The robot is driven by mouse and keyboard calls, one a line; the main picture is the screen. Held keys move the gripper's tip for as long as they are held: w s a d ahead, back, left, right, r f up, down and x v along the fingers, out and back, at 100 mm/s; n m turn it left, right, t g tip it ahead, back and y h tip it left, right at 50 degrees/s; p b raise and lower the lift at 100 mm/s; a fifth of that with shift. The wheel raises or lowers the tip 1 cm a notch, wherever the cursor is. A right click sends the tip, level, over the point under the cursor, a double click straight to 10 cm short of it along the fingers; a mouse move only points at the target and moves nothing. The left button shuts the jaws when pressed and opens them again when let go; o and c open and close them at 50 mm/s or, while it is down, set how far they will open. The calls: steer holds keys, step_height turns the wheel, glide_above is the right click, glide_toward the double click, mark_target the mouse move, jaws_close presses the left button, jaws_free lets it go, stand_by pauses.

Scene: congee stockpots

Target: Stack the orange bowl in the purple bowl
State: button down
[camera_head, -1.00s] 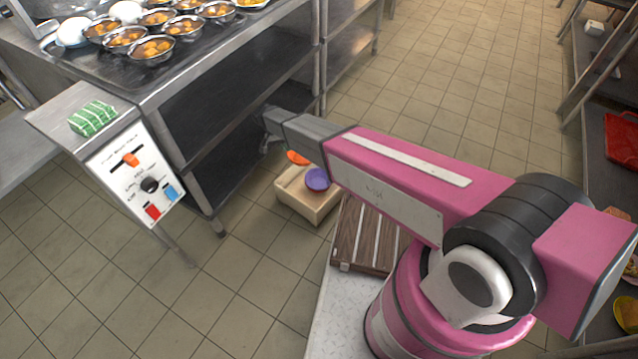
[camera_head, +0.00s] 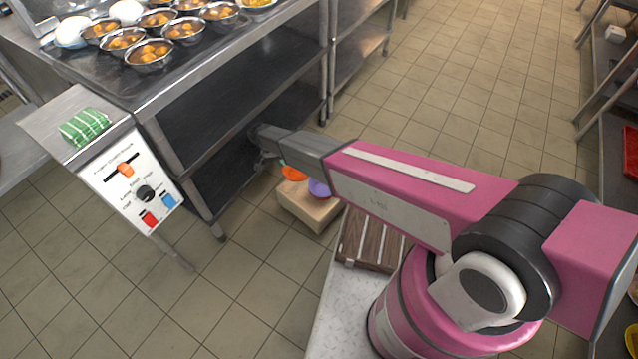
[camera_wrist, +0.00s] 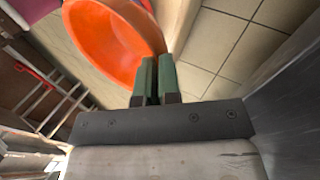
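The orange bowl (camera_head: 293,174) shows in the head view at the far left corner of a pale wooden block, partly behind my arm. It fills the upper left of the wrist view (camera_wrist: 105,40). The purple bowl (camera_head: 319,189) sits on the block to its right, partly covered by my arm. My gripper (camera_wrist: 157,62) has its two green fingers close together at the orange bowl's rim, with the wall seeming to run between them. I cannot tell whether the bowl touches the block.
The pale wooden block (camera_head: 308,208) stands beside a slatted brown board (camera_head: 368,240). A steel shelf unit (camera_head: 240,100) stands close behind my gripper, with filled metal bowls on top. A control panel (camera_head: 130,180) is at its left end. Open tiled floor lies beyond.

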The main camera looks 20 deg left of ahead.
steer(key=w+d+f, duration=0.2)
steer(key=d+f, duration=0.8)
steer(key=shift+w+d+f, duration=0.25)
steer(key=shift+d+f, duration=0.05)
steer(key=shift+d, duration=0.1)
steer(key=shift+f, duration=0.2)
steer(key=c, duration=1.3)
jaws_free()
steer(key=shift+r, duration=0.15)
steer(key=v, duration=1.2)
